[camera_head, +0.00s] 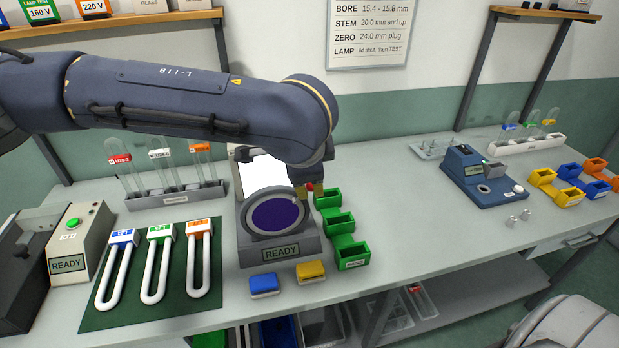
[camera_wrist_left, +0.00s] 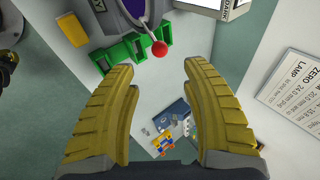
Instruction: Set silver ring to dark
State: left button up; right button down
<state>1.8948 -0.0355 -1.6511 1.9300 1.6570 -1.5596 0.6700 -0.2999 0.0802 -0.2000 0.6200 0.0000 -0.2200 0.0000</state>
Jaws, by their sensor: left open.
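The silver ring (camera_head: 246,216) surrounds a dark purple disc (camera_head: 276,214) on the front of a grey instrument (camera_head: 307,250), whose display reads READY. A red ball knob (camera_head: 310,187) is at the ring's upper right; in the wrist view the red ball (camera_wrist_left: 160,48) sits on a short pale stem at the ring's edge. My left gripper (camera_head: 302,194) reaches down over the instrument, mostly hidden by my forearm in the head view. In the wrist view my left gripper (camera_wrist_left: 157,68) is open, its yellow fingers on either side of the ball's line, with no contact visible.
Green bins (camera_head: 341,222) stand just right of the instrument. Blue (camera_head: 264,285) and yellow (camera_head: 311,271) blocks lie in front. U-shaped tubes (camera_head: 158,266) lie on a green mat (camera_head: 135,317) at left. A tube rack (camera_head: 176,197) stands behind.

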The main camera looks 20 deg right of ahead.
pick_arm(q)
jog(key=shift+v, duration=0.75)
